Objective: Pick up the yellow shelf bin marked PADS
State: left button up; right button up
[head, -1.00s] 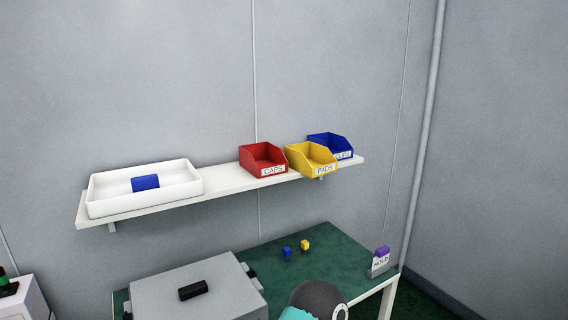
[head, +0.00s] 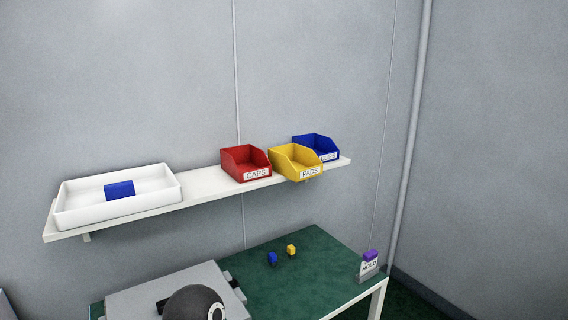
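The yellow shelf bin marked PADS (head: 295,163) sits upright on the white wall shelf (head: 205,184). It stands between the red bin marked CAPS (head: 246,164) on its left and the blue bin marked CLIPS (head: 316,147) on its right. It overlaps part of the blue bin in the view, and its label faces me. Neither of my grippers is in view. A dark rounded part at the bottom edge looks like a piece of my own arm.
A white tray (head: 75,212) holding a blue block (head: 119,190) stands at the shelf's left. Below, a green table (head: 318,273) carries a grey case (head: 130,300), a small blue piece (head: 272,258), a small yellow piece (head: 291,249) and a HOLD stand (head: 368,268) with a purple block (head: 370,255).

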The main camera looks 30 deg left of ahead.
aim_at(297, 162)
jog(key=i, duration=0.85)
